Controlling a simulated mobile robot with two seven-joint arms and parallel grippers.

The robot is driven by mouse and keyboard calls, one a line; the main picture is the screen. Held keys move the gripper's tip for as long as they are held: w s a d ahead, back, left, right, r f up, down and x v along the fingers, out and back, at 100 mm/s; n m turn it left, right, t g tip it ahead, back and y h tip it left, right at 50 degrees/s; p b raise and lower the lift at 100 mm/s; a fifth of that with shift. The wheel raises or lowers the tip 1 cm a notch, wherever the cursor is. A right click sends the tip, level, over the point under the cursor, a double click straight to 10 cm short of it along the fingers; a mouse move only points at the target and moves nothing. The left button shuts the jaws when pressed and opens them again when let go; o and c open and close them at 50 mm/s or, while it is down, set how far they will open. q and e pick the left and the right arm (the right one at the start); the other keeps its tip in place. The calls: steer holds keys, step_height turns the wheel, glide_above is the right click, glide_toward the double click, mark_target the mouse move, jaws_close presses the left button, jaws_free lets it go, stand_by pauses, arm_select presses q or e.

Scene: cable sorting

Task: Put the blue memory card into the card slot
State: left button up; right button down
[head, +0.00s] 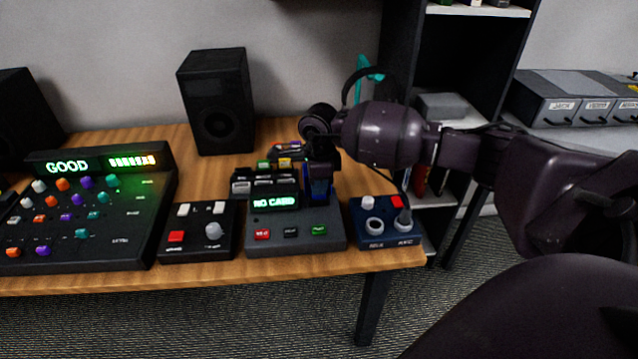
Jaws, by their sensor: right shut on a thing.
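My right gripper (318,172) reaches in from the right and points down over the right part of the grey recorder box (295,240). It is shut on the blue memory card (317,191), which shows as a small dark blue patch below the gripper. The box's display (274,202) reads "NO CARD". The card slot cannot be made out; it may be hidden by the card and gripper. Whether the card touches the box I cannot tell. My left gripper is not in view.
A small black button box (199,232) stands left of the recorder, and a blue knob box (385,225) right of it. A mixer (85,210) reading "GOOD" is farther left. Black holders (262,183) and other small items sit behind. A speaker (216,102) stands at the back.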

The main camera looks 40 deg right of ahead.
steer(key=shift+f, duration=0.5)
stand_by(0.4)
steer(key=c, duration=1.1)
jaws_free()
steer(key=shift+c, duration=0.2)
steer(key=shift+r, duration=0.1)
steer(key=shift+o, duration=0.2)
steer(key=shift+d+r, duration=0.1)
